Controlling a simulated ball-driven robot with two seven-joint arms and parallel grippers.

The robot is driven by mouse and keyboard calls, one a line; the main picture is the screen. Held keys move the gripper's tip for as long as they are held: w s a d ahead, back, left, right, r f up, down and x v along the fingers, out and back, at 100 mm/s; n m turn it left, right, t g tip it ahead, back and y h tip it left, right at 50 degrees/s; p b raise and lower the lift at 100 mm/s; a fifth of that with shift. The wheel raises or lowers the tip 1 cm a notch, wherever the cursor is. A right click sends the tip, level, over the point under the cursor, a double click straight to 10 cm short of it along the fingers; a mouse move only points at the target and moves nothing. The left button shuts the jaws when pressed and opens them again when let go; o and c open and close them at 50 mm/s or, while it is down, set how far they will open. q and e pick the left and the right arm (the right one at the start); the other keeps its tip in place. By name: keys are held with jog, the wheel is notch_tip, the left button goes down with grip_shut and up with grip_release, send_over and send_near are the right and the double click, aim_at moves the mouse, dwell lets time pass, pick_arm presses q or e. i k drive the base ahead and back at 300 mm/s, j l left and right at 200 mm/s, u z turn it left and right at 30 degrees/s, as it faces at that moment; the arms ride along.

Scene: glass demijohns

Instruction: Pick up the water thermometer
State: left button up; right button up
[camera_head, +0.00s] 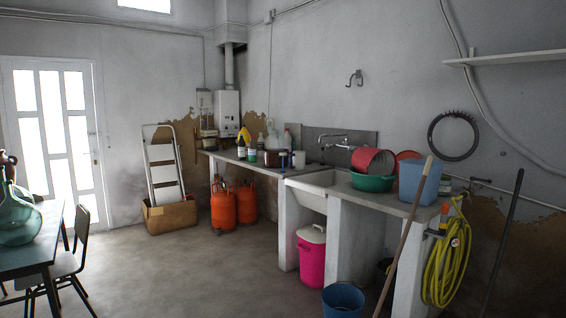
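I cannot make out a water thermometer in the head view. A green glass demijohn (18,222) stands on the table (40,250) at the left edge. Several bottles and containers stand on the far part of the counter (262,167), too small to tell apart clearly. A red bucket (368,161), a green basin (371,182) and a blue tub (419,181) are on the near part. Neither of my grippers is in view.
A dark chair (68,265) stands beside the table. Orange gas cylinders (223,207), a pink bin (311,258) and a blue bucket (343,300) are on the floor along the counter. A wooden pole (404,236) leans there. The floor (190,270) in the middle is clear.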

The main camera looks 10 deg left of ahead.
aim_at(282, 154)
jog(key=i+u, duration=0.1)
jog(key=i, duration=0.4)
jog(key=i+l+u, duration=0.1)
jog(key=i, duration=0.35)
jog(key=i+l+u, duration=0.1)
jog(key=i, duration=0.4)
jog(key=i+l+u, duration=0.15)
jog(key=i, duration=0.3)
jog(key=i+j+u, duration=0.15)
jog(key=i+u, duration=0.25)
jog(key=i, duration=0.55)
jog(key=i+l+u, duration=0.2)
jog(key=i+u, duration=0.25)
jog(key=i, duration=0.45)
jog(key=i+z, duration=0.7)
jog(key=i, duration=0.2)
jog(key=i+j+z, duration=0.2)
jog(key=i+z, duration=0.15)
jog(key=i+j, duration=0.05)
jog(key=i, duration=0.05)
